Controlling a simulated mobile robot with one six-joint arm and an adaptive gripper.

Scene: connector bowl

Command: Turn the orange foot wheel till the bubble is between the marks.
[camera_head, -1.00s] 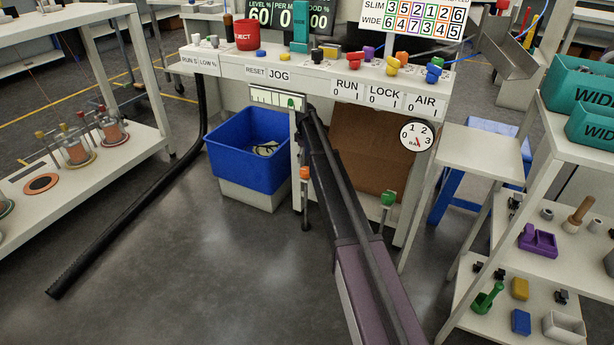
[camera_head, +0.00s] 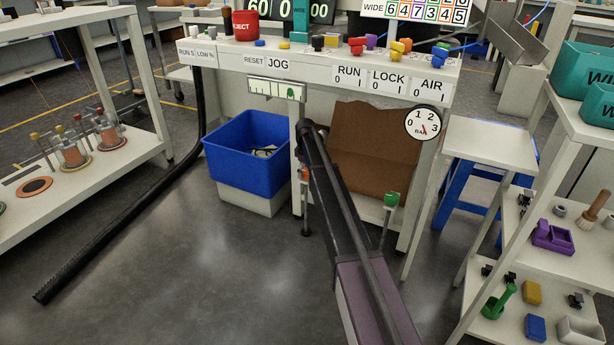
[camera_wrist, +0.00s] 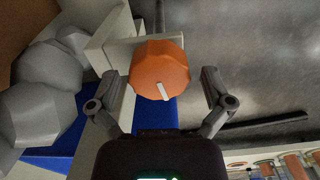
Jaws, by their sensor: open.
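The orange foot wheel (camera_wrist: 158,68) fills the upper middle of the wrist view, with a white line on its face pointing down and slightly right. My gripper (camera_wrist: 159,74) is open, one finger on each side of the wheel, with visible gaps. In the head view the orange wheel (camera_head: 305,175) shows at the bench's front left leg, partly behind my arm. The level vial (camera_head: 272,89) hangs under the bench's front edge. Its green bubble (camera_head: 291,93) sits toward the right part of the vial. The dark marks are too small to place exactly.
A blue bin (camera_head: 235,170) stands left of the leg. A green foot wheel (camera_head: 392,199) is at the right leg. A brown panel (camera_head: 370,150) and a pressure gauge (camera_head: 422,123) are behind and right. A black hose (camera_head: 110,240) lies left; the floor in front is clear.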

